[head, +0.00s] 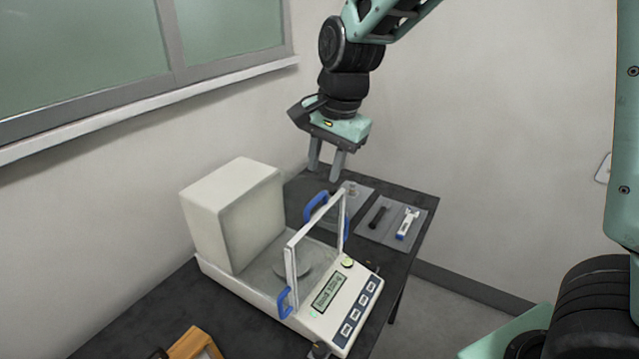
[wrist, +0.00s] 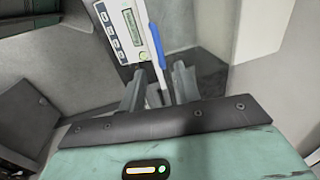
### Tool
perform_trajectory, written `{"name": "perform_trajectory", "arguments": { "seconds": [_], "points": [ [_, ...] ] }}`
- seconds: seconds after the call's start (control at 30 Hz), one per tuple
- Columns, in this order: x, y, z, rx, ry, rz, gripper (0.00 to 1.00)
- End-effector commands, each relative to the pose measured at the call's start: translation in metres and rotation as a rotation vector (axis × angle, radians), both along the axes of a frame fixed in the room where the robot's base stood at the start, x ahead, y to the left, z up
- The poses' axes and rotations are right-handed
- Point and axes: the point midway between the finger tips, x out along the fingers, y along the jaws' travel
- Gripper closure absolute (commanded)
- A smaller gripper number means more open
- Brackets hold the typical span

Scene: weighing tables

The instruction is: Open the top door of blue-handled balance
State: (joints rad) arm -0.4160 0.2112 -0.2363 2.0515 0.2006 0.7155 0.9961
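The balance (head: 240,290) is a white instrument with a tall housing at the back, a round pan, a display with buttons in front, and an upright clear pane in a white frame. One blue handle (head: 284,303) is at the pane's near lower corner. Another blue handle (head: 315,205) is on the far side; which door it belongs to is unclear. My gripper (head: 325,175) points down above the far side of the balance, fingers apart and empty. In the wrist view a blue handle (wrist: 158,48) lies beyond the gap between the open fingers, with the display panel (wrist: 125,30) to the left.
The balance stands on a dark table (head: 130,325). A grey mat (head: 385,228) with a dark tool and a white-and-blue tool lies behind it at the right. A wooden item (head: 190,345) is at the front edge. A wall and window ledge border the left.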

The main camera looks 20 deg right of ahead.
Motion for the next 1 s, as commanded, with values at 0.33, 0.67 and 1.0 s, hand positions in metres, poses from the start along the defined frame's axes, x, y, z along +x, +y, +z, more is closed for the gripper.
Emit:
{"name": "perform_trajectory", "arguments": {
  "seconds": [0.33, 0.67, 1.0],
  "points": [
    [0.008, 0.006, -0.054, -0.001, 0.003, 0.000, 0.68],
    [0.010, 0.007, -0.064, 0.000, 0.000, 0.000, 0.68],
    [0.010, 0.007, -0.064, 0.000, 0.000, 0.000, 1.00]
  ]
}}
